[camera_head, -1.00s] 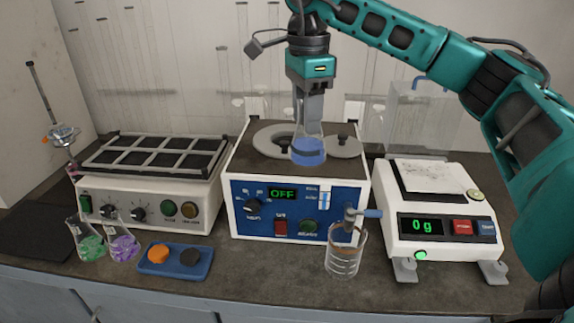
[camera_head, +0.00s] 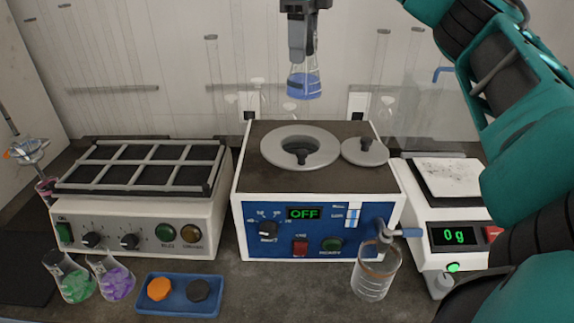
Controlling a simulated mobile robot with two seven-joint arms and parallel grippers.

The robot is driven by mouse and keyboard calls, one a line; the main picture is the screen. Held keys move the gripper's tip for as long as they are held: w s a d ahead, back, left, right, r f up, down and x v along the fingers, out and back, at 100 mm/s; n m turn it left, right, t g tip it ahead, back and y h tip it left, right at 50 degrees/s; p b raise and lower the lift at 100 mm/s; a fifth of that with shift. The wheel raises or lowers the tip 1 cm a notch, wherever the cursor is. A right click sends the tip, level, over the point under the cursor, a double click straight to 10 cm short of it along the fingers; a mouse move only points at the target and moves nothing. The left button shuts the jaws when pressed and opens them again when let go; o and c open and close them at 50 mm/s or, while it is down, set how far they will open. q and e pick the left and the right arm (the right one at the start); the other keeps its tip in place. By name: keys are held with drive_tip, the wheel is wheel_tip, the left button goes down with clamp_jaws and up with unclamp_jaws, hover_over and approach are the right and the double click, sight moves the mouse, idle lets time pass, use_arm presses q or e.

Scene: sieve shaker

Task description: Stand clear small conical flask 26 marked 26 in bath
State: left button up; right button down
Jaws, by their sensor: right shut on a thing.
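My right gripper (camera_head: 301,52) points down at the top of the head view, shut on the neck of a clear conical flask (camera_head: 304,84) with blue liquid in it. A mark on this flask is too small to read. The flask hangs upright, raised above the back of the bath (camera_head: 263,215), a white box with a blue front panel reading OFF. The bath's round opening (camera_head: 272,147) is open, with a dark knobbed part inside it. Its lid (camera_head: 365,152) lies to the right on the bath's top. My left gripper is not in view.
A shaker with a slotted rack (camera_head: 140,226) stands left of the bath. Two flasks, green (camera_head: 74,281) and purple (camera_head: 114,281), and a blue tray (camera_head: 180,309) with two stoppers stand in front. A balance (camera_head: 448,222) is at right.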

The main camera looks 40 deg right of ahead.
drive_tip(key=shift+w, duration=0.2)
drive_tip(key=shift+f, duration=0.1)
drive_tip(key=shift+f+b, duration=1.3)
drive_tip(key=shift+f, duration=8.55)
drive_tip(key=c, duration=0.8)
unclamp_jaws()
